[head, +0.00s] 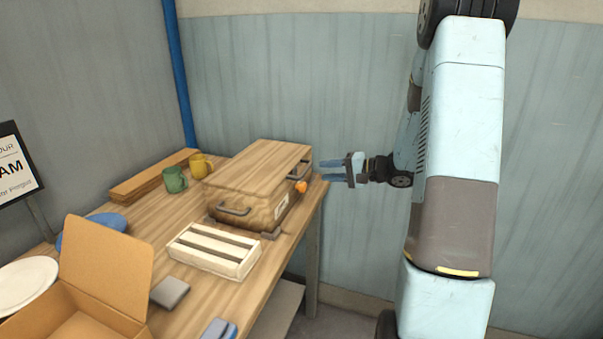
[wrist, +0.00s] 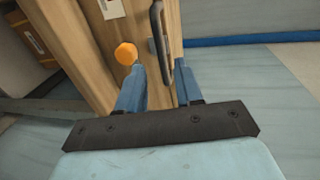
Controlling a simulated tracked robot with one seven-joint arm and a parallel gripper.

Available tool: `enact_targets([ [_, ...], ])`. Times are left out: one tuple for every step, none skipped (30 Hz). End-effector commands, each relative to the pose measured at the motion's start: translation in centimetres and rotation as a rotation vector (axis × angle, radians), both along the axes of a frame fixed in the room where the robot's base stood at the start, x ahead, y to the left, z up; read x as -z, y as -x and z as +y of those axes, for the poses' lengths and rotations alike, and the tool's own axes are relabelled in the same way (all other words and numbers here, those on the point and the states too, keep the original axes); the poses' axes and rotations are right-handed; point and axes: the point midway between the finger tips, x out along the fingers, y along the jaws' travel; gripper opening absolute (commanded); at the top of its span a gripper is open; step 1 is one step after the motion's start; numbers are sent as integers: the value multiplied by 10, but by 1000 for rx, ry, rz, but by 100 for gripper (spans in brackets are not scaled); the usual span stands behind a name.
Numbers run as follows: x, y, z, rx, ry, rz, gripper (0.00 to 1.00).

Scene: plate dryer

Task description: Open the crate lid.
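The wooden crate (head: 245,205) stands shut on the table, its plank lid (head: 262,163) lying flat on top. A dark handle (head: 234,211) is on its front side. Another dark handle (head: 304,168) is on its right side, and it also shows in the wrist view (wrist: 157,28). An orange knob (head: 301,187) sits beside that handle; in the wrist view the knob (wrist: 126,53) is left of it. My gripper (head: 325,170) is open, its blue fingers pointing at the crate's right side. In the wrist view the handle's lower end lies near the gap between the fingertips; contact cannot be told.
A slatted white rack (head: 214,251) stands in front of the crate. Green (head: 174,180) and yellow (head: 200,166) mugs are to its left. An open cardboard box (head: 105,262) and a white plate (head: 25,284) are at front left. Right of the table is open floor.

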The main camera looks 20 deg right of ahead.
Motion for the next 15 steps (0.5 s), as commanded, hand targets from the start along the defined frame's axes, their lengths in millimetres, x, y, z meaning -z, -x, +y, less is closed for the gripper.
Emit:
enact_targets([
  [2,-5,9,-5,-1,-1,35],
  [3,-8,13,-5,-1,-1,35],
  [4,-12,18,-4,0,0,35],
  [6,-15,22,-4,0,0,35],
  [7,-18,27,-4,0,0,35],
  [8,-22,32,-4,0,0,35],
  [9,-25,36,-5,0,0,35],
  [10,-27,39,-4,1,0,35],
  [11,-31,44,-4,0,0,35],
  [12,-33,47,-4,0,0,35],
  [13,-35,50,-4,0,0,35],
  [13,-38,53,-4,0,0,35],
  [14,-40,56,-3,1,0,35],
  [15,-41,58,-2,1,0,35],
  [15,-43,60,-2,1,0,35],
])
